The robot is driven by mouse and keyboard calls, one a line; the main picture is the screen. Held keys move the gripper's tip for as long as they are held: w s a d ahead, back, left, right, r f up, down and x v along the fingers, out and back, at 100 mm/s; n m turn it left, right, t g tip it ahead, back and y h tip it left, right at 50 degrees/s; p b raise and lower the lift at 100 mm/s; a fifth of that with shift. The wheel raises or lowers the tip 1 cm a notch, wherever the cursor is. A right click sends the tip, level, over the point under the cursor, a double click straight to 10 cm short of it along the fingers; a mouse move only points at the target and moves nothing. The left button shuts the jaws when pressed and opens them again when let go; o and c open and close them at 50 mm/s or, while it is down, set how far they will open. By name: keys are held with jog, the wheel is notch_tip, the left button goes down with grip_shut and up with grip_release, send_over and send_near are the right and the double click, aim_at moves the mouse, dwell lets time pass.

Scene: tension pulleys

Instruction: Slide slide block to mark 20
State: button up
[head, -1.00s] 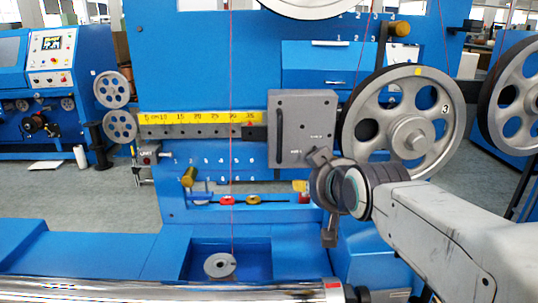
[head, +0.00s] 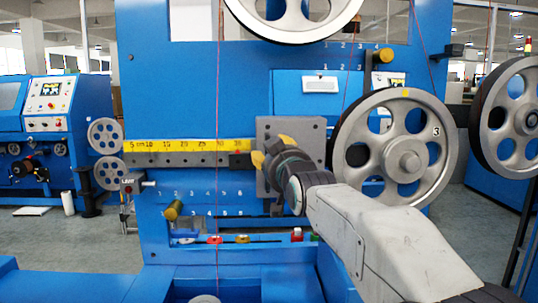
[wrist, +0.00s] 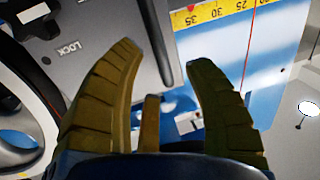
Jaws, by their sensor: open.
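The grey slide block (head: 304,128) sits at the right end of the yellow ruler (head: 190,145), near its highest numbers. The wrist view shows the block's grey face (wrist: 95,30) with the word LOCK, and a red marker (wrist: 191,8) beside 35 on the ruler (wrist: 215,14). My gripper (head: 268,150) is open in front of the block's left part and hides much of it. In the wrist view its two fingers (wrist: 168,62) are spread, with the block's dark bar handle (wrist: 157,42) showing between them. I cannot tell whether they reach around it.
A large spoked pulley (head: 440,160) marked 3 stands just right of the block, close to my arm. Another wheel (head: 290,8) is above. A red wire (head: 218,90) runs vertically in front of the ruler. A gold knob (head: 172,211) projects below the rail.

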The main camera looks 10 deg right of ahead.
jog(key=shift+w, duration=1.8)
grip_shut()
